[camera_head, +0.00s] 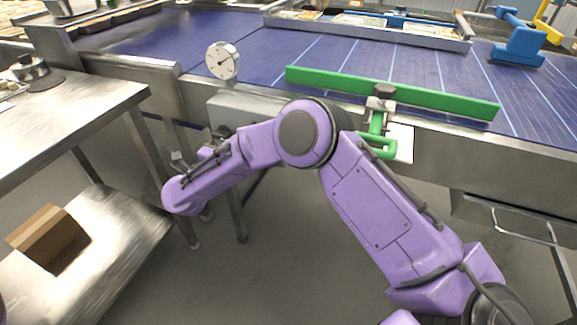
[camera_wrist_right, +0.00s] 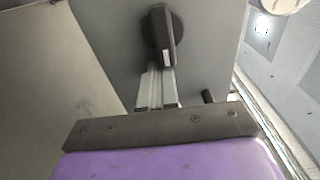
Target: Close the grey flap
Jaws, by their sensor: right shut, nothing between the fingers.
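The grey flap (camera_head: 250,114) is a plain panel on the side of the conveyor, below the dial; my right forearm hides its lower part. In the right wrist view the grey panel (camera_wrist_right: 215,45) fills the middle, with a dark round knob and lever (camera_wrist_right: 162,38) on it. I cannot tell how far the flap stands open. My right gripper (camera_wrist_right: 158,82) is shut and empty, its fingertips at or just below the dark lever; I cannot tell if they touch. In the head view the right hand is mostly hidden behind my wrist. My left gripper is not in view.
A white dial (camera_head: 222,61) stands on the conveyor edge above the flap. A green bar (camera_head: 390,92) lies across the blue belt (camera_head: 180,35). A steel table (camera_head: 70,115) stands at left, with a cardboard box (camera_head: 48,238) on its lower shelf. The floor below is clear.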

